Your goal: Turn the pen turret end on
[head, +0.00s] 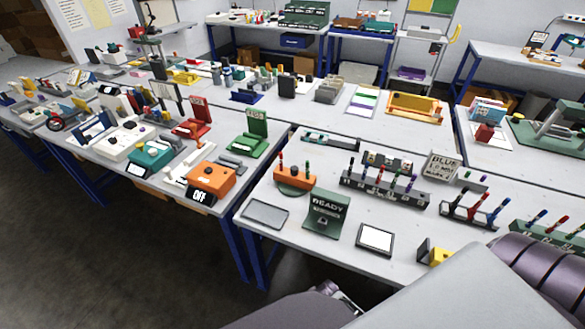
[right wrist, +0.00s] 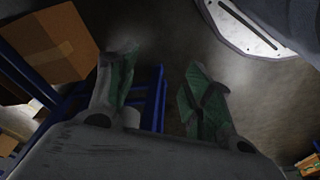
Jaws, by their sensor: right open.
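In the head view, an orange block (head: 294,178) with red and green pens standing in it sits on a round dark green base near the left edge of the front table. It looks like the pen turret. A dark green stand reading READY (head: 326,213) is just in front of it. My right gripper (right wrist: 160,88) shows in the right wrist view, open and empty, its green-padded fingers apart over the floor, below table level and away from the turret. My left gripper cannot be made out in either view.
On the front table (head: 295,228) are a grey tray (head: 265,213), a white-faced panel (head: 376,238) and a long pen rack (head: 385,187). An orange box reading OFF (head: 211,178) is on the left table. Blue table legs and a cardboard box (right wrist: 50,42) show in the wrist view.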

